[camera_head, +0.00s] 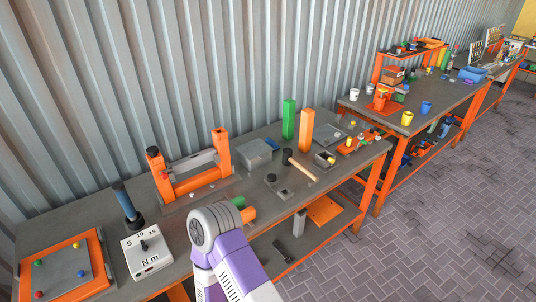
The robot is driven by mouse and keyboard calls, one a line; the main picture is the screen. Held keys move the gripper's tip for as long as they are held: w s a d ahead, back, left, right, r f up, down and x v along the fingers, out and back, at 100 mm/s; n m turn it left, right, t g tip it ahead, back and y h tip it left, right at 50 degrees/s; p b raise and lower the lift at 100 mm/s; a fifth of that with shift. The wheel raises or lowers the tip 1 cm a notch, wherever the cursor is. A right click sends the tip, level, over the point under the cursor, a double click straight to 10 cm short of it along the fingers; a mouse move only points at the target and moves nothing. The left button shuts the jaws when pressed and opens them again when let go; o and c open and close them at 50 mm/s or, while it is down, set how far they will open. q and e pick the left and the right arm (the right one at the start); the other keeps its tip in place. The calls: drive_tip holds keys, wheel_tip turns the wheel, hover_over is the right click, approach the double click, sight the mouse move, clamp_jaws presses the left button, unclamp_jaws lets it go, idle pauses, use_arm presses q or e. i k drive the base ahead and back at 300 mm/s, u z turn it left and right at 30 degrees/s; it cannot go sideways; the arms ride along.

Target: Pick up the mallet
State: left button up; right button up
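The mallet (302,168) lies on the near grey workbench. It has a dark head at its upper left end and a pale wooden handle slanting down to the right. One of my purple and white arms comes in from the bottom middle, and its rounded grey joint is at the bench's front edge, left of and nearer than the mallet. No gripper fingers show on it, and I cannot tell which arm it is. Nothing is seen touching the mallet.
A green block (289,119) and an orange block (306,130) stand upright behind the mallet. A grey box (257,152) and an orange frame (190,178) are to its left. Small trays (326,160) lie to its right. A torque tester (147,250) stands at the left.

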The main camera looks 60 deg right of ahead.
sight(287, 153)
drive_tip(key=u, duration=2.75)
drive_tip(key=k, duration=2.2)
drive_tip(key=z, duration=2.9)
